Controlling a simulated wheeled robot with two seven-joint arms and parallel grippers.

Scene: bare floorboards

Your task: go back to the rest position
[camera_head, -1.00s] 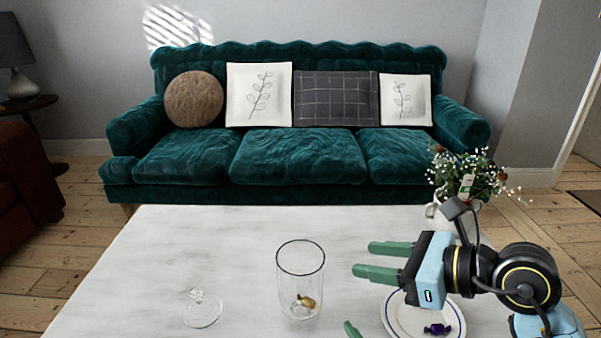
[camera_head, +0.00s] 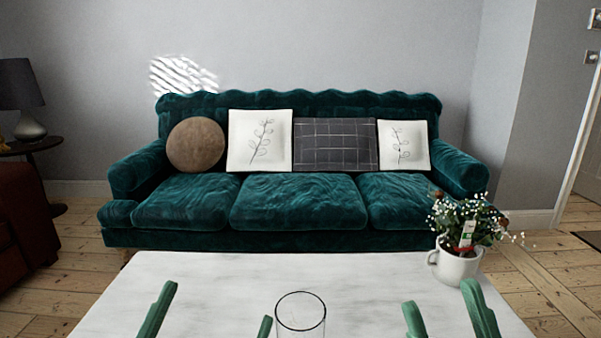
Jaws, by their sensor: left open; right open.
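My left gripper (camera_head: 216,304) shows at the bottom left of the head view, only its two green fingers, spread apart with nothing between them. My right gripper (camera_head: 439,296) shows at the bottom right, also as two green fingers spread apart and empty. Both are over the near part of the white marble table (camera_head: 230,275). The rest of both arms is out of the picture.
A clear glass (camera_head: 301,313) stands on the table between the grippers, cut off by the bottom edge. A white pot with flowers (camera_head: 456,266) stands at the table's right. A green sofa (camera_head: 295,205) with cushions stands behind. The table's far left is clear.

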